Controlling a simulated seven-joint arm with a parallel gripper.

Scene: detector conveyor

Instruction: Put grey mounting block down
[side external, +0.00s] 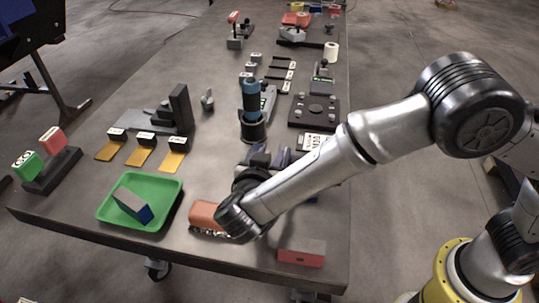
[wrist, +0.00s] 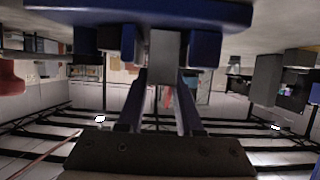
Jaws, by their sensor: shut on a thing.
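The grey mounting block (wrist: 167,55) shows in the wrist view between the tips of my gripper (wrist: 165,85), whose two long fingers are shut on it. A broad blue piece (wrist: 130,14) spans the top of that view behind or above the block; I cannot tell whether it touches the block. In the side view my gripper (side external: 280,160) is over the right middle of the table, partly hidden behind my arm. The block cannot be made out there, and neither can its height above the table.
A green tray (side external: 108,215) holding a grey-blue block (side external: 131,204) stands front left. An orange-brown piece (side external: 204,214) and a red-grey block (side external: 302,253) lie near the front edge. A dark blue-topped cylinder (side external: 251,110) stands close behind my gripper. Black panels (side external: 313,112) lie beyond.

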